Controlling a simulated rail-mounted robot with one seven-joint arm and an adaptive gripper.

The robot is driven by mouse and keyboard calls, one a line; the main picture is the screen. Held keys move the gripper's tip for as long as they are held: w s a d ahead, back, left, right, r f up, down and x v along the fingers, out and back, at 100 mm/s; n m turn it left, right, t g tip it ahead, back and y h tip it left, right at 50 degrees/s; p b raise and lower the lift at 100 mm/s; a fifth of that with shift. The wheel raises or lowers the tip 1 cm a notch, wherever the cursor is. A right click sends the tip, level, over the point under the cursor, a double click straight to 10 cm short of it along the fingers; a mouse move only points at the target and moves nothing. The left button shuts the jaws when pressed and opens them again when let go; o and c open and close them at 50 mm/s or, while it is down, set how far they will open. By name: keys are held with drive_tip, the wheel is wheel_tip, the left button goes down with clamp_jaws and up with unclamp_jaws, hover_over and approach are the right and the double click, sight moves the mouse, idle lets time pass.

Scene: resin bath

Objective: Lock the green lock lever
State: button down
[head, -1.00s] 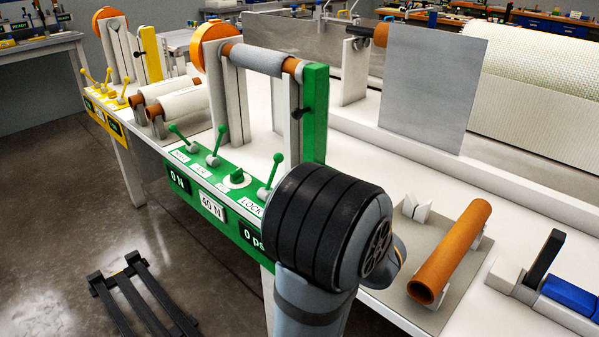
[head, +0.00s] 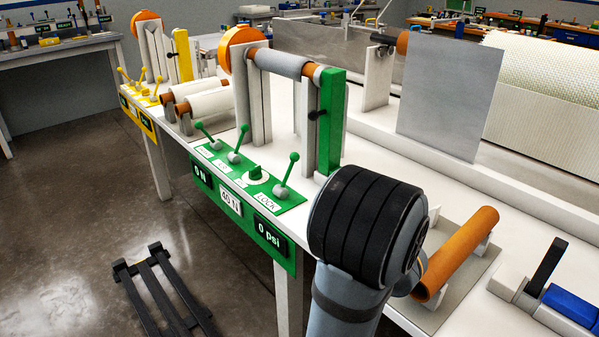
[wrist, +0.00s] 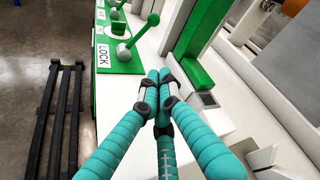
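The green lock lever (head: 289,174) stands at the right end of the green control panel, beside the LOCK label. Its ball-topped stick leans up to the right from a grey round base. In the wrist view the lock lever (wrist: 143,35) is at the top, ahead and left of my gripper (wrist: 160,76). My gripper's teal fingers converge with their tips together, and I see nothing between them. The tips are short of the lever and apart from it, over the white table. In the head view my arm's thick dark-banded link hides the gripper.
Two more green levers (head: 238,145) and a knob (head: 257,172) share the panel. A green post (head: 330,122) rises behind the lock lever. An orange tube (head: 465,250) lies on supports to the right. A black rack (head: 165,295) is on the floor.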

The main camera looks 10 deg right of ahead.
sight(289, 172)
drive_tip(key=x, duration=1.7)
drive_tip(key=shift+w+f+p, duration=0.2)
drive_tip(key=shift+w+p, duration=0.1)
drive_tip(key=shift+w, duration=0.1)
drive_tip(key=shift+s+a+r, duration=0.9)
drive_tip(key=shift+a, duration=0.2)
drive_tip(key=shift+s+a+r, duration=0.1)
drive_tip(key=shift+s+a, duration=0.1)
drive_tip(key=shift+d+b, duration=0.1)
drive_tip(key=shift+b, duration=0.55)
